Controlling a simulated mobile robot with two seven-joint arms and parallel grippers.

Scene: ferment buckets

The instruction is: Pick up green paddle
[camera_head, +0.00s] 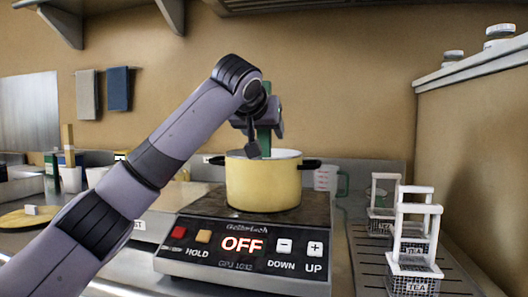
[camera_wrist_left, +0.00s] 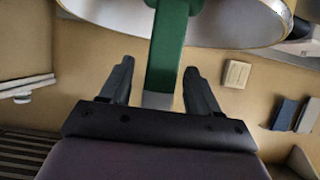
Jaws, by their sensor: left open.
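The green paddle (camera_head: 265,138) stands upright in the yellow pot (camera_head: 263,186), its lower part hidden inside the pot. My left gripper (camera_head: 257,149) is over the pot at the paddle's upper part. In the left wrist view the green paddle (camera_wrist_left: 167,48) runs between the two spread fingers of my left gripper (camera_wrist_left: 158,68), with a gap visible on each side. The pot's pale rim (camera_wrist_left: 285,18) shows at the top of that view. My right gripper is not in view.
The pot sits on a hotplate (camera_head: 243,245) with an OFF display. White-handled tea baskets (camera_head: 414,262) stand on a slatted rack at right. A measuring jug (camera_head: 326,178) stands behind the pot. A yellow round item (camera_head: 28,218) lies at left.

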